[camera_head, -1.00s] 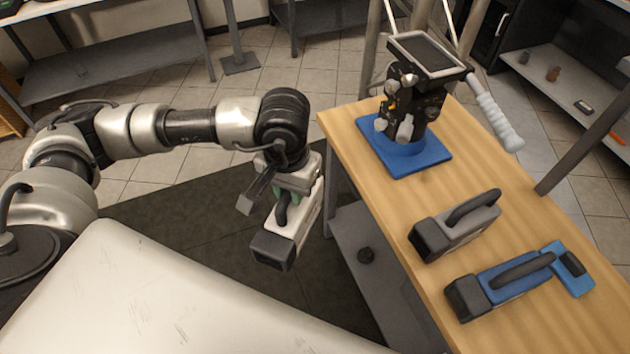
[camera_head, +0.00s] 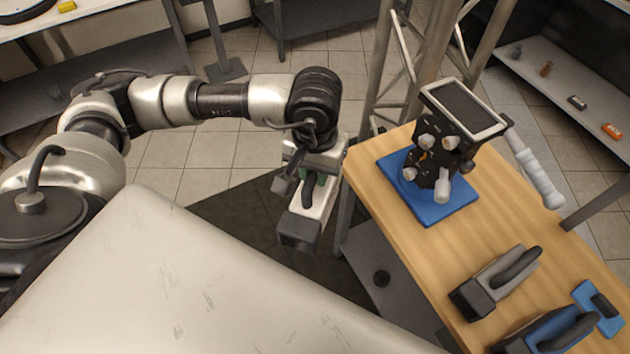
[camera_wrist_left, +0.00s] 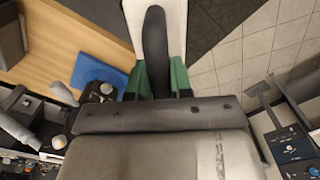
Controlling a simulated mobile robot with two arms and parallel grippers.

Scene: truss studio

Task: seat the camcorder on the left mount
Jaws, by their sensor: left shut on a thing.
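My left gripper (camera_head: 312,178) is shut on the dark top handle of a white camcorder (camera_head: 322,199) with a dark front end. It holds the camcorder in the air, left of the table and apart from it. In the left wrist view the green finger pads (camera_wrist_left: 158,78) lie on both sides of the handle (camera_wrist_left: 154,40). A black mount head (camera_head: 452,152) with a flat top plate (camera_head: 463,107) and a grey pan handle stands on a blue base (camera_head: 446,211). I see only this one mount. My right gripper is out of view.
The wooden table (camera_head: 420,258) carries a grey camcorder (camera_head: 493,280), a blue camcorder (camera_head: 557,333) and a blue plate (camera_head: 583,291) with a dark block. A truss upright (camera_head: 385,65) rises behind the mount. A white surface (camera_head: 190,290) fills the lower left.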

